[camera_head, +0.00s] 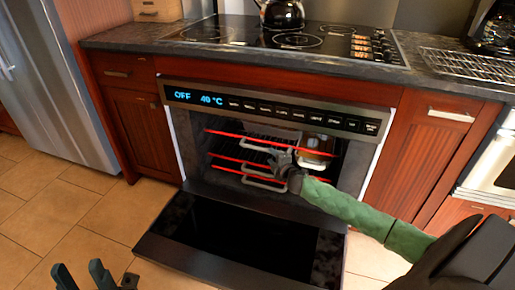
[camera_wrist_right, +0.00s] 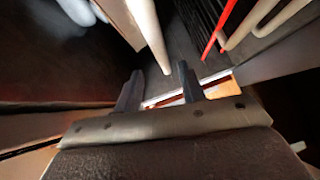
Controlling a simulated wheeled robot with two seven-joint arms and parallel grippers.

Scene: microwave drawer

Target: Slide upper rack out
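The oven's upper rack (camera_head: 228,133) has a red front edge and sits inside the open oven, with a pale handle at its front, partly hidden by my gripper. The lower rack (camera_head: 232,159) also has a red edge and a pale handle (camera_head: 263,183). My right gripper (camera_head: 280,161) is at the oven opening, around the height between the two racks. In the right wrist view its fingers (camera_wrist_right: 158,88) are apart, and a pale bar (camera_wrist_right: 148,35) ends just beyond them; I cannot tell any contact. My left gripper (camera_head: 83,275) is open and empty at the bottom left.
The oven door (camera_head: 235,240) is folded down in front. A light-coloured item (camera_head: 316,150) is inside the oven at the right. The stovetop with a kettle (camera_head: 284,13) is above. A fridge (camera_head: 60,90) stands at the left; tiled floor is clear there.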

